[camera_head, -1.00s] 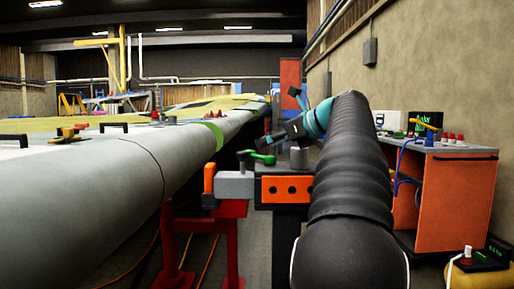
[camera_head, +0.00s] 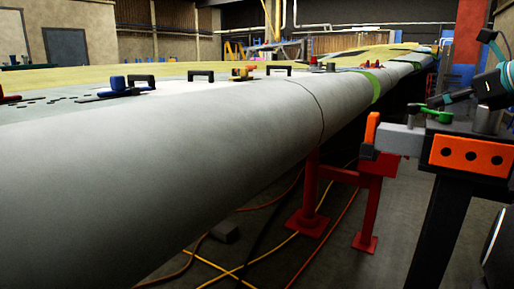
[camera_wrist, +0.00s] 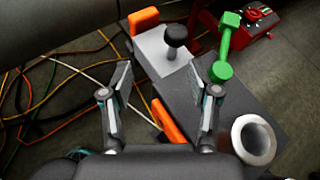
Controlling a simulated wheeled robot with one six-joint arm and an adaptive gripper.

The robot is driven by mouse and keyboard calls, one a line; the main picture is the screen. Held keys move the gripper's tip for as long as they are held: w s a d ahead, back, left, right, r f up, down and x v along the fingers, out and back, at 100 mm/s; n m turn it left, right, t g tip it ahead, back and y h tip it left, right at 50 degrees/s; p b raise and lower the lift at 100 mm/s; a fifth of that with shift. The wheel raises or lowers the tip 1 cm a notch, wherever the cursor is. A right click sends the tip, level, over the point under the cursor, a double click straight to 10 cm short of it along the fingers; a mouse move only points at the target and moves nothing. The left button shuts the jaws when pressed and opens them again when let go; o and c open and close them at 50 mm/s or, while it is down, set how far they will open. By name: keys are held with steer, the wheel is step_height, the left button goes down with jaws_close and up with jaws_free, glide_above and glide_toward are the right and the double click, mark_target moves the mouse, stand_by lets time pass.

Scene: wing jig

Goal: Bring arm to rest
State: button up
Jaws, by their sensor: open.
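My gripper (camera_wrist: 163,95) is open and empty in the wrist view, its two fingers spread above a dark jig block. In the head view part of my arm shows at the right edge, with a dark and teal section (camera_head: 485,90) above the jig. The jig carries an orange plate with holes (camera_head: 468,156), a grey block (camera_head: 400,139) and an orange end piece (camera_head: 371,130). A green handle (camera_head: 437,114) lies on top of it. In the wrist view the green handle (camera_wrist: 226,45), a black knob (camera_wrist: 177,36) and a round grey cup-like part (camera_wrist: 254,139) show around the gripper.
A long grey wing (camera_head: 200,140) fills the left and middle, with black handles (camera_head: 200,74) and small clamps on top. A red stand (camera_head: 312,195) is under it. Cables (camera_head: 240,269) run over the floor. Open floor (camera_head: 370,260) lies between wing and jig.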

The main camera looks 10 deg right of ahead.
steer(key=s+a+f+n+g, duration=0.3)
steer(key=a+f+n, duration=0.5)
steer(key=a, duration=0.4)
steer(key=s+a+f+n+g, duration=0.2)
steer(key=a+f+n, duration=0.6)
steer(key=a, duration=0.4)
steer(key=s+a+f+n+g+h, duration=0.1)
steer(key=s+a+f+n, duration=0.3)
steer(key=s+f+n, duration=0.3)
steer(key=s+a+f+n+h, duration=0.2)
steer(key=s+a+f+n, duration=0.2)
steer(key=s+f+n, duration=0.4)
step_height(320, 180, down, 4)
steer(key=shift+a+f+n+g, duration=0.15)
steer(key=shift+a+n+g, duration=0.25)
